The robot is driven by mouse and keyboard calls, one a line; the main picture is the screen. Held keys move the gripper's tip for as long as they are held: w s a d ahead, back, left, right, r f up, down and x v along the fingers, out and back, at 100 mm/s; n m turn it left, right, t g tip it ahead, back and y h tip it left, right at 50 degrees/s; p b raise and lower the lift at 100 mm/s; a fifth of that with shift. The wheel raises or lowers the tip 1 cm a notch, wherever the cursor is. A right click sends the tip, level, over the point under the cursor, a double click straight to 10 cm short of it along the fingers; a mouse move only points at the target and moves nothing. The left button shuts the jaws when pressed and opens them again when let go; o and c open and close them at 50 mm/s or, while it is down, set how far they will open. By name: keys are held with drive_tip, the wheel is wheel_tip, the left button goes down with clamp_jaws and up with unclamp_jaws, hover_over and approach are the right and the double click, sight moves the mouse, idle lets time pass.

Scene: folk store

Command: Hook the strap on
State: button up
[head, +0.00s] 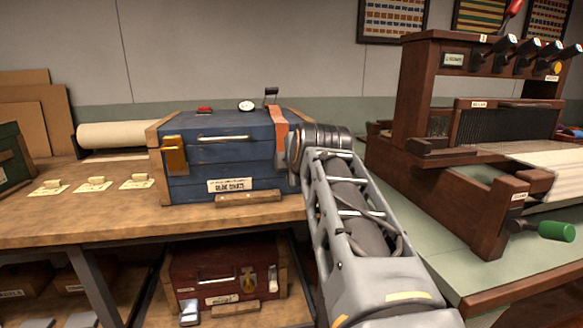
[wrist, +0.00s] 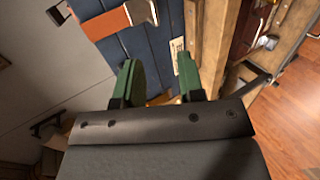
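A blue wooden chest (head: 225,150) with a label and a front handle stands shut on the workbench. An orange strap (head: 279,128) runs over its right end, and a dark upright metal piece (head: 271,94) shows on top there. In the wrist view the orange strap (wrist: 108,22) lies at the top, with a metal end piece (wrist: 142,11). A brass fitting (head: 174,155) is on the chest's left front. My gripper (wrist: 159,80) has its green fingers apart, pointing at the blue chest (wrist: 150,50), apart from the strap. In the head view my arm hides the fingers.
The workbench (head: 80,215) has tags (head: 97,184) and a paper roll (head: 118,134) at left. A dark red chest (head: 225,275) sits on the shelf below. A wooden loom (head: 425,180) on a green table stands close to my arm's right.

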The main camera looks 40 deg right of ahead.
drive_tip(key=shift+s+a+r, duration=0.25)
drive_tip(key=shift+s+r, duration=0.05)
drive_tip(key=shift+s, duration=0.25)
idle(0.5)
